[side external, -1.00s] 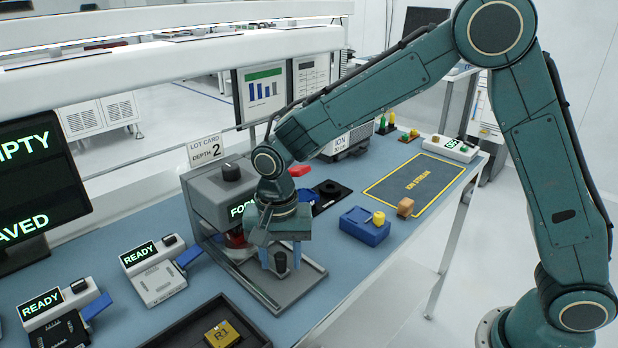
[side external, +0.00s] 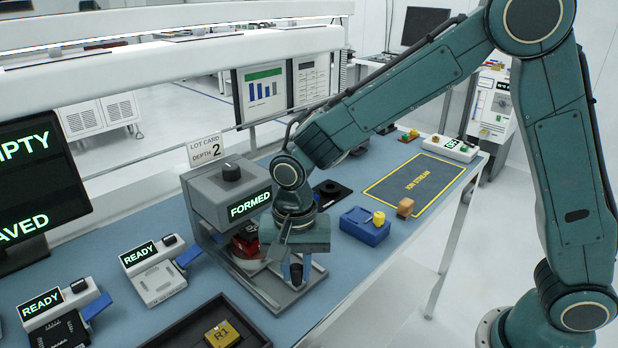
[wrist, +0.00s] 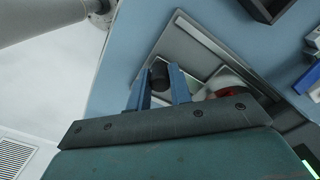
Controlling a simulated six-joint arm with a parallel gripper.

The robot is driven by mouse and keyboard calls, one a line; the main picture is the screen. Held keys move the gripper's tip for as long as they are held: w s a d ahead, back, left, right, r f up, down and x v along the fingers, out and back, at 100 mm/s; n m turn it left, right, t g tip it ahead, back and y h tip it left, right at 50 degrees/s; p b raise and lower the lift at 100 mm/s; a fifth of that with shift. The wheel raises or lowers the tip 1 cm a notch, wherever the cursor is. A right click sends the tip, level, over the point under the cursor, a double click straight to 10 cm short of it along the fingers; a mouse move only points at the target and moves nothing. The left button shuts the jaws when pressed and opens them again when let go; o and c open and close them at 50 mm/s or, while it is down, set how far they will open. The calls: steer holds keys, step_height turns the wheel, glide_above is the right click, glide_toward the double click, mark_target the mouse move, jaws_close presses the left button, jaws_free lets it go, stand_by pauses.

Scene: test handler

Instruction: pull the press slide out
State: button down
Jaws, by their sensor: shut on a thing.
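The press (side external: 222,205) is a grey block with a black knob on top, and its screen reads "FORMED". Its slide has a dark upright knob (side external: 296,273), which stands near the front of the grey press base (side external: 262,290). My gripper (side external: 290,262) is shut on this knob. In the wrist view the two blue fingers (wrist: 160,88) stand on either side of the black knob (wrist: 159,74). A red part (side external: 247,246) sits under the press head, behind my gripper, and a bit of it shows in the wrist view (wrist: 229,92). My gripper hides most of the slide plate.
A dark tray (side external: 180,330) with a yellow block marked R1 (side external: 222,335) lies in front of the base. Two READY units (side external: 155,272) stand left. The table's front edge is close.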

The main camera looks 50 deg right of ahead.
steer(key=s, duration=0.6)
steer(key=shift+s, duration=0.1)
steer(key=c, duration=1.3)
jaws_free()
steer(key=shift+r, duration=0.1)
step_height(320, 180, up, 14)
steer(key=shift+f, duration=0.1)
